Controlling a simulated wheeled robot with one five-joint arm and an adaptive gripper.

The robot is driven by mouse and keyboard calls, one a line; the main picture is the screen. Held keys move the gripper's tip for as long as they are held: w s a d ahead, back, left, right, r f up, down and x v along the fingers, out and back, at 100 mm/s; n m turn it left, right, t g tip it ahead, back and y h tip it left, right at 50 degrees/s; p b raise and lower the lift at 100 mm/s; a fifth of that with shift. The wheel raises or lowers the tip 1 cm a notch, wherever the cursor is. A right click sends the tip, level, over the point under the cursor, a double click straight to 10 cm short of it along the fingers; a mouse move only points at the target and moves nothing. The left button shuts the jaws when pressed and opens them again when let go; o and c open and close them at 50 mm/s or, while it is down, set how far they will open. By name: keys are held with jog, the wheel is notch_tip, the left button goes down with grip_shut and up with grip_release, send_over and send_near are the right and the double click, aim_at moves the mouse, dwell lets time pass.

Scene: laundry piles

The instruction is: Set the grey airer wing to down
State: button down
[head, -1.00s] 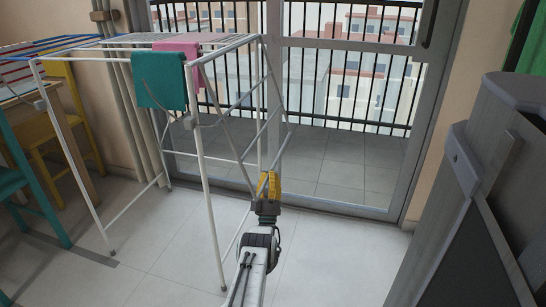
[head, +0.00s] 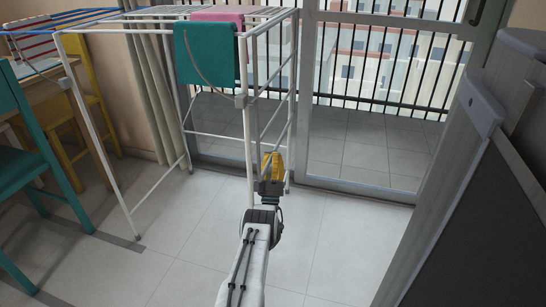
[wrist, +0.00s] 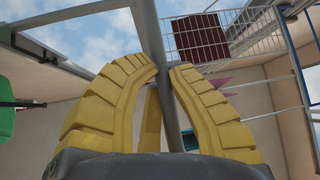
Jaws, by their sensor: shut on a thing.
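The white-grey airer (head: 150,26) stands at centre left. Its grey wing (head: 291,75) hangs from the right end of the top, steeply downward beside the legs. My gripper (head: 271,158), with yellow fingers, is low by the wing's lower part. In the wrist view my gripper (wrist: 170,70) is shut on a grey tube (wrist: 148,28) that runs up between the fingers. The tube looks like part of the wing. The exact grip point is hidden in the head view.
A teal cloth (head: 208,55) and a pink cloth (head: 218,17) hang on the airer. A teal chair (head: 25,150) stands at left, and a dark grey cabinet (head: 450,200) at right. Glass balcony doors (head: 360,120) are behind. The tiled floor (head: 330,245) is clear between.

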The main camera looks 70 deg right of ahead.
jog(key=shift+w+f, duration=0.25)
jog(key=shift+w, duration=0.2)
jog(key=c, duration=1.1)
grip_release()
jog(key=shift+w, duration=0.15)
jog(key=shift+r, duration=0.1)
